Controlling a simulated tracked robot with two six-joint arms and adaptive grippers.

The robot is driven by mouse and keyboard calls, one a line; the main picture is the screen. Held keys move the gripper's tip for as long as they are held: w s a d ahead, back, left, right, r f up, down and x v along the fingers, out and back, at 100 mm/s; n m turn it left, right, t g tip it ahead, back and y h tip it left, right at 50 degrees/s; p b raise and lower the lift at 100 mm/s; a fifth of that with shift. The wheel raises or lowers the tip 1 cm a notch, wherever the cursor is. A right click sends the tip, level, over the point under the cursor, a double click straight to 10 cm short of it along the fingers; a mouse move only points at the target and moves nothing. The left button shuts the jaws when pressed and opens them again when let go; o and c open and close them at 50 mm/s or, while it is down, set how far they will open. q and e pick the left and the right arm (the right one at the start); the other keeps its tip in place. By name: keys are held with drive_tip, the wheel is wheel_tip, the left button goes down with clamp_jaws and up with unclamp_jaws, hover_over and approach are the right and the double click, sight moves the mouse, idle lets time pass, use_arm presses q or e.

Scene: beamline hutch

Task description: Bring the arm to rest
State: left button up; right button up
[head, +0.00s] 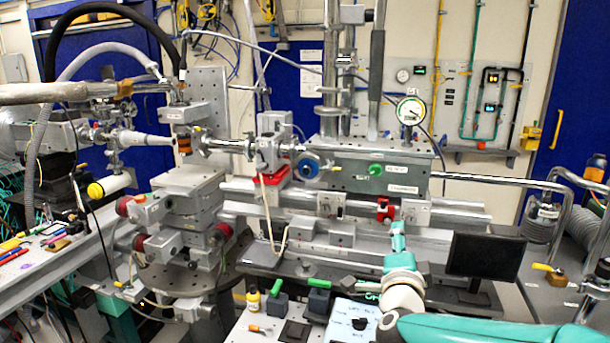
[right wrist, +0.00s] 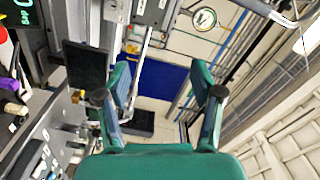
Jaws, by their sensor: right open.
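My right arm comes in from the lower right of the head view, teal and white. Its gripper (head: 397,238) points up and away, in front of the grey rails of the beamline. In the right wrist view the two teal fingers of the right gripper (right wrist: 160,95) stand apart with nothing between them. A dark blue panel and pale wall show beyond the gap. My left gripper is not in the head view.
A black monitor (head: 486,255) stands just right of the right gripper. Below it lie a white card (head: 352,322), a small yellow bottle (head: 253,299) and green-handled blocks (head: 320,298) on a bench. A round gauge (head: 410,111) is behind. The sample stage (head: 190,190) stands left.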

drive_tip(key=s+a+f+n+g+y, duration=0.1)
drive_tip(key=s+f+n+g+y, duration=0.15)
drive_tip(key=f, duration=0.75)
drive_tip(key=s+a+f+n+g+y, duration=0.1)
drive_tip(key=s+f+n+g, duration=0.15)
drive_tip(key=f, duration=0.75)
drive_tip(key=s+a+f+n+g+y, duration=0.15)
drive_tip(key=f+n, duration=0.25)
drive_tip(key=f, duration=0.6)
drive_tip(key=s+a+f+n+g+y, duration=0.1)
drive_tip(key=s+f+g, duration=0.4)
drive_tip(key=s+f, duration=0.5)
drive_tip(key=s+a+f+n+g+y, duration=0.2)
drive_tip(key=s+f+n+g, duration=0.3)
drive_tip(key=s, duration=1.2)
wheel_tip(320, 180, down, 5)
drive_tip(key=shift+s+r+y, duration=0.1)
drive_tip(key=shift+s+y, duration=0.15)
drive_tip(key=shift+y, duration=0.25)
